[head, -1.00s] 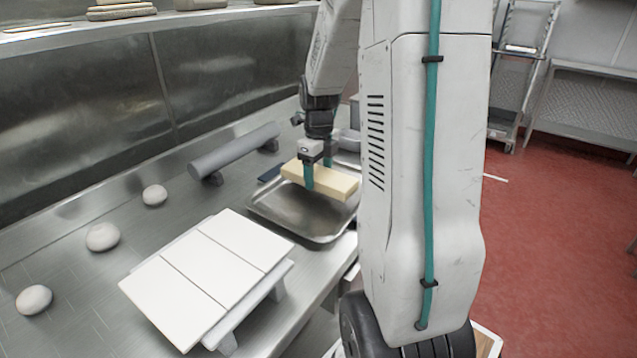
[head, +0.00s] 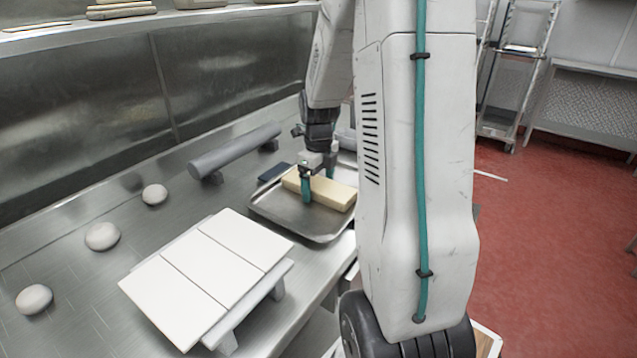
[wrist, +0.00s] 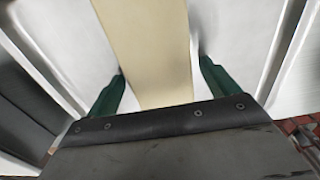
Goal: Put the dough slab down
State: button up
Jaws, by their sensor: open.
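The dough slab (head: 328,191) is a pale yellow block lying in the metal tray (head: 284,215) on the steel counter. It also shows in the wrist view (wrist: 150,45), running up from between my fingers. My gripper (head: 318,186) is open around the slab, with one teal finger in front of it and the other behind. In the wrist view, my gripper (wrist: 160,88) has a gap between each green finger and the slab's sides. The slab's far end is partly hidden by my arm in the head view.
White panels on a raised stand (head: 207,270) are at the front left of the counter. Several pale round balls (head: 102,237) lie further left. A grey roller (head: 234,151) lies behind the tray, and a dark flat item (head: 274,173) is beside it.

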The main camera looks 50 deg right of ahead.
aim_at(318, 184)
notch_tip(318, 184, up, 12)
jog(key=s+a+r+n, duration=0.3)
jog(key=s+a+n, duration=0.1)
jog(key=a+n, duration=0.5)
jog(key=s+a+r+n, duration=0.3)
jog(key=a+n, duration=0.5)
jog(key=s+a+f+n, duration=0.1)
jog(key=s+a+n, duration=0.3)
jog(key=s+n, duration=0.2)
jog(key=s+a+f+n+t, duration=0.1)
jog(key=s+a+n, duration=0.4)
jog(key=n, duration=0.6)
jog(key=shift+s+a, duration=0.25)
jog(key=shift+s, duration=0.35)
